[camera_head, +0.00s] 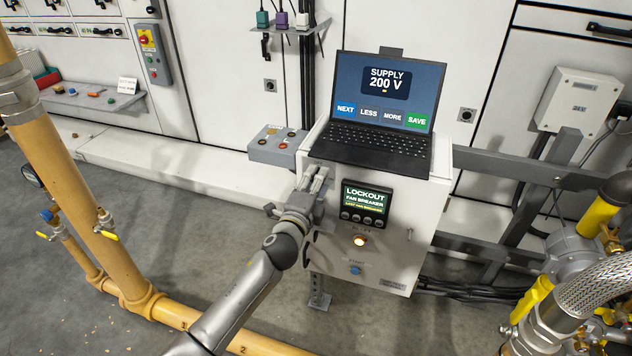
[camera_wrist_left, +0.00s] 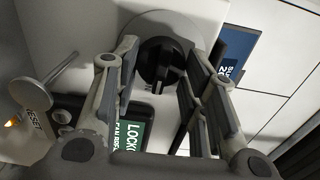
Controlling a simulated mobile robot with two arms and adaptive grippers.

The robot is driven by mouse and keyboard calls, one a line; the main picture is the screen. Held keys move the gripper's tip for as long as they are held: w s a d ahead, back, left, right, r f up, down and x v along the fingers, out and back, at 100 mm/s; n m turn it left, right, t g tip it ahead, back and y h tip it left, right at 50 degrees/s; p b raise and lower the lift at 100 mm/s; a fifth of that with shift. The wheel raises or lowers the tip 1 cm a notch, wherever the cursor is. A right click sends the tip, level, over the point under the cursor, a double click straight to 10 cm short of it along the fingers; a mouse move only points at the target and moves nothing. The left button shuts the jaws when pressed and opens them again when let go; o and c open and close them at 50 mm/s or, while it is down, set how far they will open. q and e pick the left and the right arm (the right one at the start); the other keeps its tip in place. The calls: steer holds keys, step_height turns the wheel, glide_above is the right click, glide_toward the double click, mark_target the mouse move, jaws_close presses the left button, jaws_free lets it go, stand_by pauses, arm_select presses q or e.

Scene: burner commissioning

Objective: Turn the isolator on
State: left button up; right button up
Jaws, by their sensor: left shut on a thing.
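The isolator shows in the left wrist view as a black rotary knob (camera_wrist_left: 160,65) on a round grey plate, on the white cabinet (camera_head: 420,215). Its grip bar points towards the bottom of that view; its marking is too cut off to read. My left gripper (camera_head: 318,176) is at the cabinet's front, left of the small screen, and hides the isolator in the head view. In the left wrist view its fingers (camera_wrist_left: 163,82) are on both sides of the knob, shut on it. My right gripper is not in view.
The small screen (camera_head: 363,202) reads LOCKOUT FAN BREAKER. Below it are a lit amber lamp (camera_head: 360,241) and a blue button (camera_head: 355,270). A laptop (camera_head: 384,100) showing SUPPLY 200 V stands on top. Yellow pipes (camera_head: 85,170) stand at left; a pipe assembly (camera_head: 575,265) is at right.

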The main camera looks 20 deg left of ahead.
arm_select(q)
steer(key=o, duration=1)
steer(key=s, duration=1.2)
steer(key=shift+a, duration=0.2)
steer(key=shift+f, duration=0.15)
